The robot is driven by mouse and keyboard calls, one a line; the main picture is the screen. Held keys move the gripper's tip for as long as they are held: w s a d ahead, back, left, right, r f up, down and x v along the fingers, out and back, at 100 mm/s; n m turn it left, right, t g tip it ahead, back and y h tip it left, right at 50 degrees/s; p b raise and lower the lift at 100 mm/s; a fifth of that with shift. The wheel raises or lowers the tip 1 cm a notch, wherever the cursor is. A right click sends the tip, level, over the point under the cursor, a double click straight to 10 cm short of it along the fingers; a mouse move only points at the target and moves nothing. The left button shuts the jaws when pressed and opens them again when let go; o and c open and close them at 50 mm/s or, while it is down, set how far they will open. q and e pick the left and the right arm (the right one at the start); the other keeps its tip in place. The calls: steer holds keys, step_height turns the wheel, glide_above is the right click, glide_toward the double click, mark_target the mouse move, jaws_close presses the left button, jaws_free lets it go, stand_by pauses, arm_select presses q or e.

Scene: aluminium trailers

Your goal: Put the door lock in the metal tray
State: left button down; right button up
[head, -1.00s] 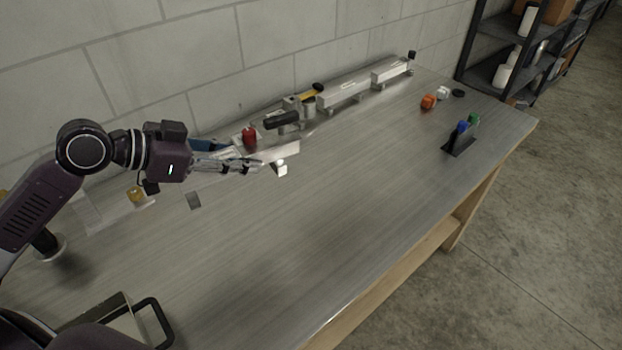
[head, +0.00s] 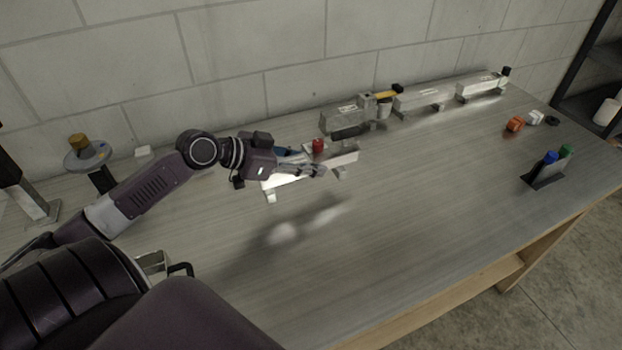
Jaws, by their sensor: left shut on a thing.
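My left gripper (head: 322,170) is shut on a silvery metal piece (head: 344,159), which looks like the door lock. It holds the piece above the workbench, with a blurred shadow on the bench below. The fingers hide part of the piece. A bright pale plate-like part (head: 287,182) shows just below the wrist; I cannot tell whether it belongs to the held piece. A metal box-like thing with a dark handle (head: 152,262) stands at the lower left, partly hidden by my body. I cannot tell whether it is the metal tray. My right gripper is not in view.
A red object (head: 318,146) stands just behind the left gripper. Long metal housings (head: 418,98) line the wall. An orange object (head: 515,124) and a dark holder with blue and green markers (head: 545,174) stand at the right. The middle of the workbench (head: 400,215) is clear.

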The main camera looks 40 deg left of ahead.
arm_select(q)
steer(key=shift+w+f, duration=0.1)
steer(key=shift+f, duration=2.55)
steer(key=shift+f, duration=0.1)
steer(key=c, duration=2)
jaws_free()
steer(key=shift+f, duration=0.2)
steer(key=o, duration=0.5)
steer(key=shift+r, duration=0.1)
